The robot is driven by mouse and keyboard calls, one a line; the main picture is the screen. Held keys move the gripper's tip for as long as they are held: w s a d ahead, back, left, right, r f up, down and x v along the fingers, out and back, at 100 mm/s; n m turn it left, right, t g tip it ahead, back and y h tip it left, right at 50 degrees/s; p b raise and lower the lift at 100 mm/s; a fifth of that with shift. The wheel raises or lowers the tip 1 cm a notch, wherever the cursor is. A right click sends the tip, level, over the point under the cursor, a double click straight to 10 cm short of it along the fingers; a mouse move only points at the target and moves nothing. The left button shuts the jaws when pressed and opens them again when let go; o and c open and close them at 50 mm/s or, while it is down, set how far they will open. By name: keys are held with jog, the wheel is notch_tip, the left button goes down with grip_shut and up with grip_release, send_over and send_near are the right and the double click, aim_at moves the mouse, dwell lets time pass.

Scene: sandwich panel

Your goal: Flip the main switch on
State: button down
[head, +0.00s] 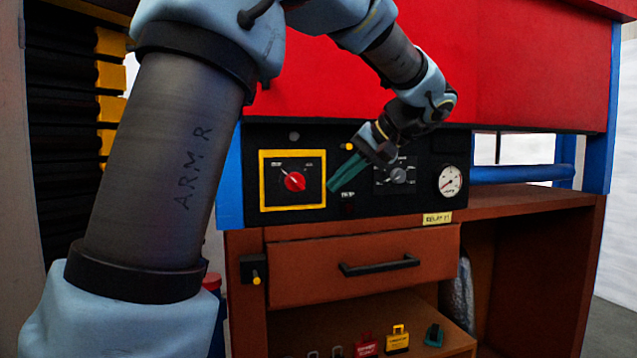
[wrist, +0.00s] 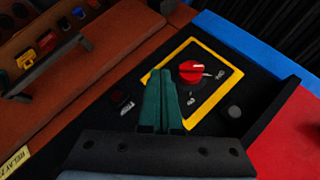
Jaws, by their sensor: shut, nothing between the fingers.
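The main switch is a red rotary knob (head: 294,182) on a black plate with a yellow border (head: 262,192), at the left of the black control panel. The knob also shows in the wrist view (wrist: 191,71), with its white pointer mark toward one of two labels too blurred to read. My gripper (head: 332,188) has green fingers and is shut and empty. Its tips are just right of the yellow border in the head view. In the wrist view the fingers (wrist: 160,75) point beside the knob, apart from it.
A grey selector knob (head: 398,175) and a round gauge (head: 450,181) sit further right on the panel. A small red indicator (head: 348,208) is below my fingers. Below is a drawer with a black handle (head: 380,265), and a shelf holds several padlocks, one yellow (head: 397,341).

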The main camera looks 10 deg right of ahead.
aim_at(304, 185)
jog(key=s+d+r+n+t+y, duration=0.1)
jog(key=s+d+r+t, duration=0.1)
jog(key=d+r, duration=0.3)
notch_tip(304, 185, up, 3)
jog(key=shift+f+n, duration=0.15)
jog(key=shift+n, duration=0.25)
jog(key=p+x, duration=0.1)
jog(key=x, duration=0.9)
jog(key=shift+a+p, duration=0.15)
jog(key=shift+p, duration=0.2)
jog(key=shift+s+a+f, duration=0.25)
jog(key=shift+a+f, duration=0.55)
jog(key=shift+a+f+p, duration=0.35)
jog(key=shift+a+f, duration=0.15)
jog(key=shift+f, duration=0.1)
jog(key=shift+f, duration=0.1)
jog(key=shift+y, duration=0.4)
